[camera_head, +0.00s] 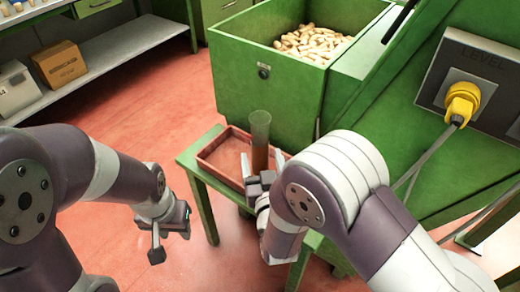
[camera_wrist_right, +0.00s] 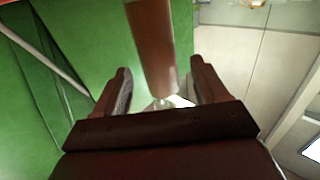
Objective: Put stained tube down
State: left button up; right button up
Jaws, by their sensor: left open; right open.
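The stained tube (camera_head: 260,138) stands upright at the small green table, clear greenish at its top and brown lower down. Its brown part also shows in the right wrist view (camera_wrist_right: 153,45). My right gripper (camera_head: 262,168) is open around or just before the tube's lower part. In the right wrist view the fingers (camera_wrist_right: 162,88) are spread, with gaps on both sides of the tube. The tube's foot is hidden in the head view, so I cannot tell what it rests on. My left gripper (camera_head: 171,230) is open and empty, left of the table.
A reddish tray (camera_head: 212,152) lies on the green table (camera_head: 190,160). Behind is a green bin (camera_head: 262,95) with many corks (camera_head: 312,43). A green machine with a yellow knob (camera_head: 461,103) stands at right. A shelf with boxes (camera_head: 60,63) is at left; the red floor between is clear.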

jog(key=s+d, duration=0.1)
jog(key=s, duration=0.8)
jog(key=w+f+g, duration=0.1)
jog(key=w+d+g, duration=0.1)
jog(key=w+d+f+m+g+h, duration=0.1)
jog(key=shift+w+f+g+p, duration=0.3)
jog(key=shift+w+p, duration=0.05)
jog(key=shift+p, duration=0.05)
jog(key=d+f+g, duration=0.1)
jog(key=w+g, duration=0.1)
jog(key=g, duration=0.1)
jog(key=shift+d+f+m, duration=0.3)
jog(key=shift+d+f, duration=0.05)
jog(key=shift+d, duration=0.05)
jog(key=d+g, duration=0.1)
jog(key=s+d+f+g, duration=0.1)
jog(key=shift+d+g, duration=0.25)
jog(key=shift+g, duration=0.05)
jog(key=s+d+r+g+h, duration=0.1)
jog(key=s+d+g, duration=0.6)
jog(key=s+d, duration=0.2)
jog(key=shift+s+d+r+h, duration=0.35)
jog(key=shift+d+h, duration=0.05)
jog(key=shift+d, duration=0.45)
